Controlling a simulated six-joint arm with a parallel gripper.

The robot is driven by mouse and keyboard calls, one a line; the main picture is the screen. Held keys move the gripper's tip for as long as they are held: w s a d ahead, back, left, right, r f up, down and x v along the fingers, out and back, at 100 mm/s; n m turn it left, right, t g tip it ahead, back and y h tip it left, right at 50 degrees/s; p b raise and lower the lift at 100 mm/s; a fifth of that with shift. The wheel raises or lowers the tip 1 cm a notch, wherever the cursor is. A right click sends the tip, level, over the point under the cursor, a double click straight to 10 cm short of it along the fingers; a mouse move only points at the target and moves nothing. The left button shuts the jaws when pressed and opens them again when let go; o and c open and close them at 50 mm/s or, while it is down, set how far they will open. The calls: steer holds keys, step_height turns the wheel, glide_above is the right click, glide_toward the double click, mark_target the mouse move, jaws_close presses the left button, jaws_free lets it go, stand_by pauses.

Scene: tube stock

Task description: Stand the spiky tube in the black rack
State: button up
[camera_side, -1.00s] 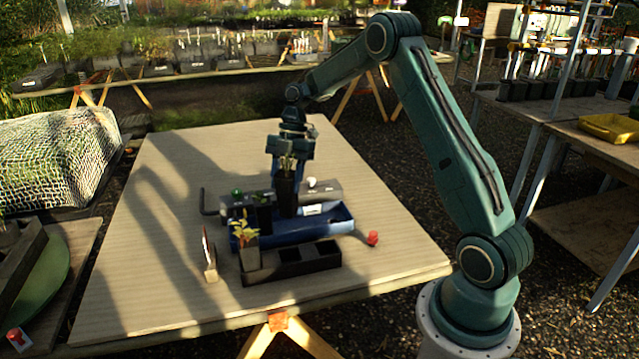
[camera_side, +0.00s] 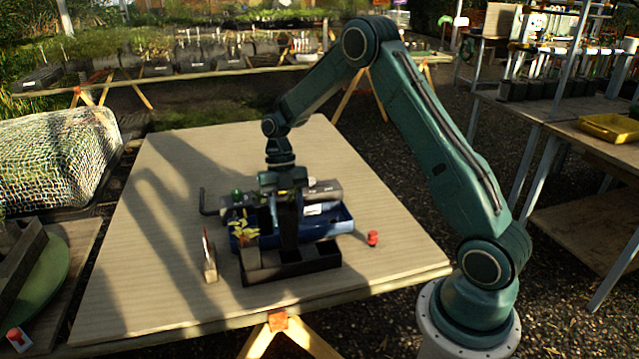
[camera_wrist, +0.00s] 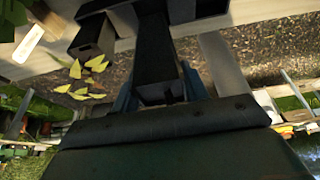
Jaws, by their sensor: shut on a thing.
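My gripper (camera_side: 287,203) points straight down and is shut on the spiky tube (camera_side: 288,226), a tall dark square pot. Its spiky top is hidden by my gripper. The tube stands upright, its lower end at the middle compartment of the black rack (camera_side: 312,268); I cannot tell how far inside it is. In the wrist view the tube (camera_wrist: 155,55) runs away between my fingers, towards the rack (camera_wrist: 222,8). The rack's left compartment holds a tube with yellow leaves (camera_side: 244,232). Its right compartment looks empty.
A tag in a wooden block (camera_side: 210,268) stands left of the rack. A red piece (camera_side: 373,238) stands to the right. The table's left is clear.

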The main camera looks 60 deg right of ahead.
mark_target(290, 249)
steer(key=shift+f, duration=0.45)
steer(key=shift+f, duration=3.1)
steer(key=shift+f, duration=0.5)
steer(key=o, duration=1.1)
steer(key=shift+o, duration=0.2)
steer(key=shift+r, duration=0.15)
steer(key=v, duration=1.3)
steer(key=shift+r, duration=0.25)
steer(key=shift+w+r, duration=0.1)
